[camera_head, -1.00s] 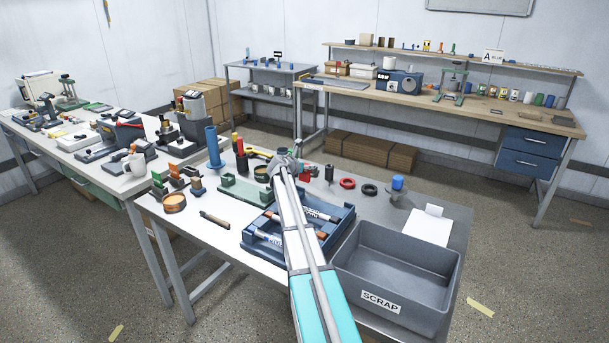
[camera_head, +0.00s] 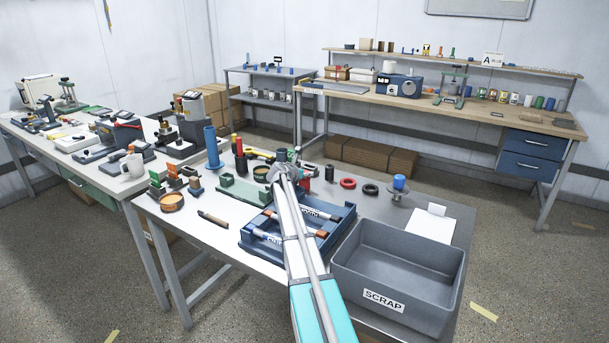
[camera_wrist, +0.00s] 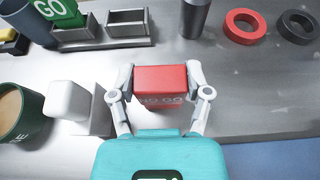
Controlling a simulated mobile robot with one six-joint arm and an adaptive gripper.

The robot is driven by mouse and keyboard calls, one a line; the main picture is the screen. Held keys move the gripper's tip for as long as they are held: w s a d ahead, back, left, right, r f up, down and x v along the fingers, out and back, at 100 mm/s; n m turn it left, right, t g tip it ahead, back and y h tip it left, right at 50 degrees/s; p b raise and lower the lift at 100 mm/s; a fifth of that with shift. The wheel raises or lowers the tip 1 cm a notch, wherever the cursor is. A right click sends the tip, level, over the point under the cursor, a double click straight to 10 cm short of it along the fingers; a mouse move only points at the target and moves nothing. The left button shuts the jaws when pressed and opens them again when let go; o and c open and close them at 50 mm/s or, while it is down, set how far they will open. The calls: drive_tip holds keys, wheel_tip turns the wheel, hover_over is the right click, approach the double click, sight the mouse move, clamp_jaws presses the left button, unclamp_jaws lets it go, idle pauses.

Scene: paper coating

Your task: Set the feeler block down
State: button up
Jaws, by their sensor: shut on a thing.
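The feeler block (camera_wrist: 160,80) is a red block with pale NO GO lettering in the wrist view. My gripper (camera_wrist: 161,70) is shut on it, with one pale finger at each side. The block is over the bare grey bench top (camera_wrist: 250,95); I cannot tell whether it touches the surface. Beyond it to the left stands a grey holder with an empty slot (camera_wrist: 128,24) and a green GO block (camera_wrist: 62,10). In the head view my gripper (camera_head: 284,168) is over the middle of the near bench, and my arm hides most of the block.
A red ring (camera_wrist: 245,26), a black ring (camera_wrist: 298,26) and a dark cylinder (camera_wrist: 195,18) stand at the far right. A white block (camera_wrist: 70,100) and a green cup (camera_wrist: 20,115) are to the left. A blue tray (camera_head: 345,222) and a grey SCRAP bin (camera_head: 452,275) are nearer.

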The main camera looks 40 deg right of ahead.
drive_tip(key=shift+f, duration=0.15)
drive_tip(key=o, duration=1.2)
drive_tip(key=shift+c, duration=0.2)
drive_tip(key=shift+s+a+r, duration=0.1)
drive_tip(key=shift+a+r, duration=0.05)
drive_tip(key=shift+r, duration=0.1)
drive_tip(key=p+v, duration=0.4)
drive_tip(key=v, duration=0.7)
drive_tip(key=shift+a, duration=0.25)
drive_tip(key=shift+s, duration=0.1)
